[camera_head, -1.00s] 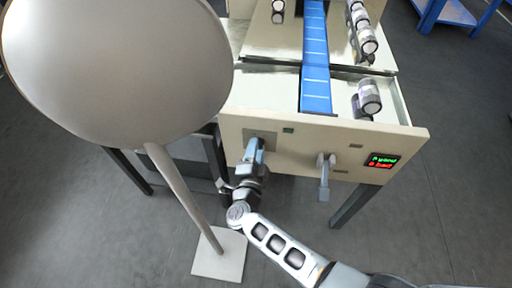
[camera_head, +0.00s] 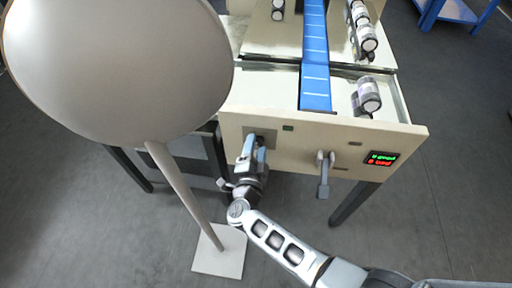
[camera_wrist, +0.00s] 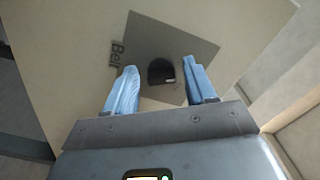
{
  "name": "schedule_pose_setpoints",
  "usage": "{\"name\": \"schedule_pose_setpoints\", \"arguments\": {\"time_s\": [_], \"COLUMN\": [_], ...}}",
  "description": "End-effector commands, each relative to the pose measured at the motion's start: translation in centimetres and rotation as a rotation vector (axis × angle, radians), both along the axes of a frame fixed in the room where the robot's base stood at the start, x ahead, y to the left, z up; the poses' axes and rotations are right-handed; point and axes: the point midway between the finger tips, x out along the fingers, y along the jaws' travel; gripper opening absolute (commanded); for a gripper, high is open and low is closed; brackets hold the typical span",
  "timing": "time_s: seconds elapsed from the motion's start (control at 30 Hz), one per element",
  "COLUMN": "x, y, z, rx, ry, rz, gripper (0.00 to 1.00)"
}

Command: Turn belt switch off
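The belt switch (camera_wrist: 162,72) is a dark round knob on a grey square plate beside the label "Belt" in the wrist view. In the head view the plate (camera_head: 266,135) sits on the left of the machine's cream front panel, and my gripper hides the knob. My gripper (camera_wrist: 160,84) has two blue fingers spread apart, one on each side of the knob. A gap shows between each finger and the knob. It also shows in front of the plate in the head view (camera_head: 252,150).
A lever handle (camera_head: 324,175) sticks out right of the switch. A green and red display (camera_head: 381,158) is at the panel's right. A blue belt (camera_head: 316,60) runs on top beside several rolls (camera_head: 369,96). A large round-topped stand (camera_head: 115,60) is close on the left.

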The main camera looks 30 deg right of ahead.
Motion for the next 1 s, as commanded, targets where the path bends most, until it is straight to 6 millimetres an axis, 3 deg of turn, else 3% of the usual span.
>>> {"name": "schedule_pose_setpoints", "arguments": {"time_s": [0.33, 0.7, 1.0], "x": [-0.3, -4.7, -6.3], "y": [0.2, 3.4, 4.6], "z": [0.0, -0.1, 0.0], "rx": [-0.001, 0.000, 0.000], "ry": [-0.001, -0.001, -0.002], "rz": [0.001, 0.003, 0.000], "gripper": [0.60, 0.60, 0.60]}}
